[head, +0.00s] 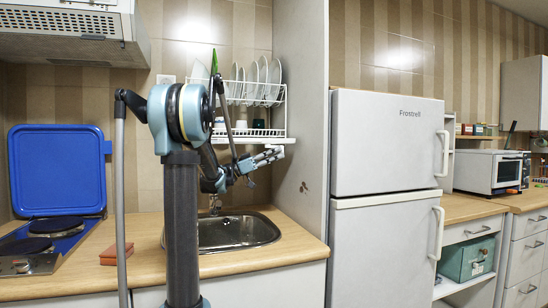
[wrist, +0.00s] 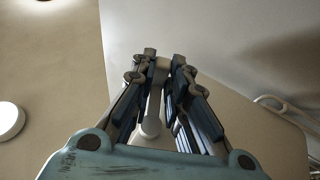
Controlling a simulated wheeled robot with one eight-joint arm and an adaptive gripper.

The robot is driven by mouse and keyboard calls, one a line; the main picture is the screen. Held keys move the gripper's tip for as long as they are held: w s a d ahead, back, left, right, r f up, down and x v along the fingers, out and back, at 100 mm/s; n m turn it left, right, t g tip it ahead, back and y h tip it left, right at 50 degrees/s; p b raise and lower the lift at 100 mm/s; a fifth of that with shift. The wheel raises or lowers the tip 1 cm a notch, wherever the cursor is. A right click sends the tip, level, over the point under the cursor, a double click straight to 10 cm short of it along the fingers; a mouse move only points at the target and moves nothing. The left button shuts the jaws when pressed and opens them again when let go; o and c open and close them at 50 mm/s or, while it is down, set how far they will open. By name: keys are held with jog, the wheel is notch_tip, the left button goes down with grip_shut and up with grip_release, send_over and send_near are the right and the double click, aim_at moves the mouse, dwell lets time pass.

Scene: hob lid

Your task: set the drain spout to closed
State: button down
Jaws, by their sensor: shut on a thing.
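My gripper (head: 274,153) is just below the right end of the white dish rack's drip tray (head: 225,138), above the sink. In the wrist view my gripper (wrist: 163,66) has its two fingers close together, closed on a small pale piece between the tips. A pale stem with a rounded end (wrist: 151,126) shows between the fingers, and it looks to be the drain spout. The fingers hide much of it. In the head view the spout cannot be told apart from my gripper, and whether it stands open or closed cannot be told.
The sink (head: 238,231) lies below. Plates (head: 262,80) stand in the rack above my gripper. A tall grey side panel (head: 312,110) is close on the right, beside the fridge (head: 385,200). A hob with a raised blue lid (head: 57,170) is at left.

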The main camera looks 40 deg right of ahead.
jog(key=shift+t, duration=0.3)
jog(key=shift+w+d+n+t+h, duration=0.1)
jog(key=shift+w+n+t+h, duration=0.1)
jog(key=shift+n+t+h, duration=0.75)
jog(key=shift+w+d+n+t+h, duration=0.15)
jog(key=shift+n+t+h, duration=0.3)
jog(key=shift+t, duration=0.95)
jog(key=shift+w+d+n+t+h, duration=0.1)
jog(key=shift+w+n+t+h, duration=0.1)
jog(key=shift+n+t+h, duration=0.75)
jog(key=shift+y, duration=0.35)
jog(key=c, duration=1.6)
grip_release()
jog(key=shift+o, duration=0.2)
jog(key=shift+a, duration=0.1)
jog(key=v, duration=1.2)
